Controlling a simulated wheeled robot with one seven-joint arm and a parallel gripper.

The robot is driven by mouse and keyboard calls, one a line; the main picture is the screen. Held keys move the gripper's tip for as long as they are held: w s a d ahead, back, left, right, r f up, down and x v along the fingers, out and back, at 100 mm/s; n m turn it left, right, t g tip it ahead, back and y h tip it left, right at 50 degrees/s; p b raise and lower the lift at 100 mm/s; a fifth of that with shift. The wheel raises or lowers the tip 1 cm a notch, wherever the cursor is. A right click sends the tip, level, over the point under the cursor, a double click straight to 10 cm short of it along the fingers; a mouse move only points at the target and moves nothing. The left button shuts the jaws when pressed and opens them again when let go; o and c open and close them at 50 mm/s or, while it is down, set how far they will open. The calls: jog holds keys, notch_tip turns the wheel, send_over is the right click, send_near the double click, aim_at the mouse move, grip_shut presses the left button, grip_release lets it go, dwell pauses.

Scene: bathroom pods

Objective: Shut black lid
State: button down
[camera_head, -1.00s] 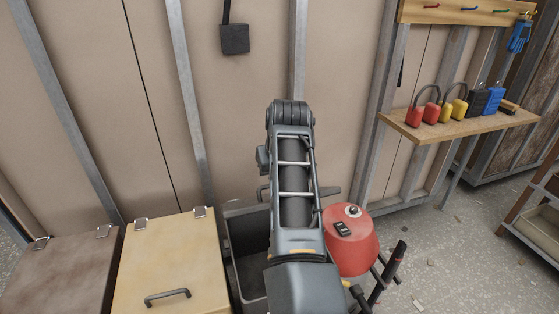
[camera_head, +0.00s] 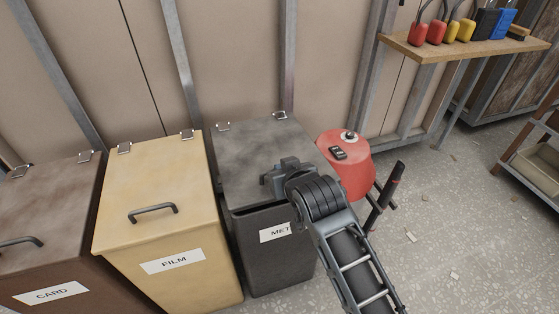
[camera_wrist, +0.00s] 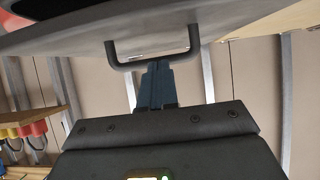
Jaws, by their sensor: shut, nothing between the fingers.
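The black lid (camera_head: 255,150) lies over the dark bin (camera_head: 275,262), whose label reads "MET". Its hinges are at the back wall side. A dark band shows under the lid's front edge; I cannot tell if the lid is fully flush. My gripper (camera_head: 268,180) is over the lid's front right part, shut and empty. In the wrist view, which is upside down, the lid (camera_wrist: 225,22) fills the top, with its dark handle (camera_wrist: 155,62) standing from it. My gripper's fingers (camera_wrist: 157,68) are right by the handle; contact is unclear.
A yellow bin marked FILM (camera_head: 165,190) and a brown bin marked CARD (camera_head: 50,225) stand shut to the left. A red drum-like object (camera_head: 345,170) is close on the right. A shelf with padlocks (camera_head: 455,50) is farther right. The right floor is mostly clear.

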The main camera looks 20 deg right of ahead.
jog(key=shift+s+f+b, duration=0.25)
jog(key=shift+f+b, duration=0.25)
jog(key=shift+f, duration=0.9)
jog(key=r+p, duration=0.2)
jog(key=s+r+p, duration=0.1)
jog(key=r+p, duration=0.1)
jog(key=r, duration=0.1)
jog(key=shift+s, duration=0.2)
jog(key=f+v, duration=0.1)
jog(key=v, duration=0.8)
jog(key=shift+s, duration=0.35)
jog(key=s+d+f+n+t+p, duration=0.1)
jog(key=s+d, duration=0.2)
jog(key=s, duration=0.6)
jog(key=s+d+f+n+p, duration=0.1)
jog(key=s+d, duration=0.2)
jog(key=s, duration=0.6)
jog(key=s+r+m+t+p, duration=0.1)
jog(key=s+r, duration=0.4)
jog(key=s, duration=0.4)
jog(key=s+a+r+m+t+p, duration=0.1)
jog(key=s+r, duration=0.5)
jog(key=s, duration=0.4)
jog(key=shift+s+r, duration=0.35)
